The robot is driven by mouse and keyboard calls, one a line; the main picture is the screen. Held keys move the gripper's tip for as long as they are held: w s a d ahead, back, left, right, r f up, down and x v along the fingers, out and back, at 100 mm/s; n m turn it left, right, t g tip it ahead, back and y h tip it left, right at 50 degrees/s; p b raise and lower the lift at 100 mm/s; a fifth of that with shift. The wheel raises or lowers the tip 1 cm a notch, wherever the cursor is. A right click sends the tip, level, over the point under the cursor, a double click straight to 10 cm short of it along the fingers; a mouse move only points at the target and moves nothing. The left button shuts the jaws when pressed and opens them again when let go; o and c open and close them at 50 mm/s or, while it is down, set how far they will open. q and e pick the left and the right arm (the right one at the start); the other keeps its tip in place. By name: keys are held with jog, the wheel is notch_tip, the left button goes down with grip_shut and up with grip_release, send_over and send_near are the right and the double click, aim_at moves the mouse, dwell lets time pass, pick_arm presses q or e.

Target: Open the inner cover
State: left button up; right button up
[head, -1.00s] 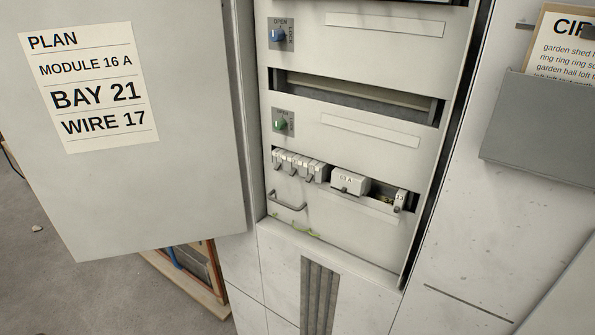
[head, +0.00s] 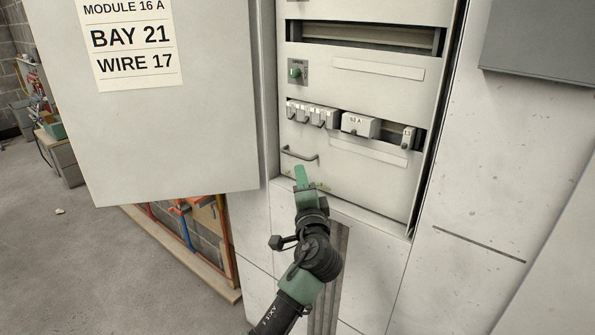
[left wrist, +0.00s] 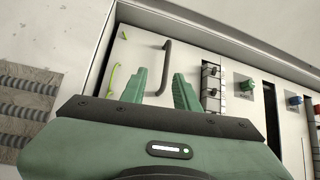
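The inner cover (head: 375,178) is a pale panel in the open cabinet, with a slot showing breakers. It looks shut. Its grey bar handle (head: 300,154) is at the left, under the breakers. A green knob (head: 295,72) sits on the panel above. My left gripper (head: 302,177) is just below the handle in the head view. In the left wrist view my left gripper (left wrist: 160,80) is open and empty. The handle (left wrist: 168,58) appears beyond and between its fingertips, apparently not touched. The green knob also shows there (left wrist: 246,86). My right gripper is not in view.
A grey holder (head: 540,35) hangs on the wall at the right. A yellow-green wire (left wrist: 113,80) lies near the handle. A wooden frame with pipes (head: 195,235) stands below the door.

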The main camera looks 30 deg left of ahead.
aim_at(297, 160)
pick_arm(q)
jog(key=x, duration=0.5)
jog(key=r+p+x, duration=0.1)
jog(key=x, duration=0.2)
jog(key=shift+s, duration=0.15)
grip_shut()
jog(key=shift+f, duration=0.1)
dwell(1.1)
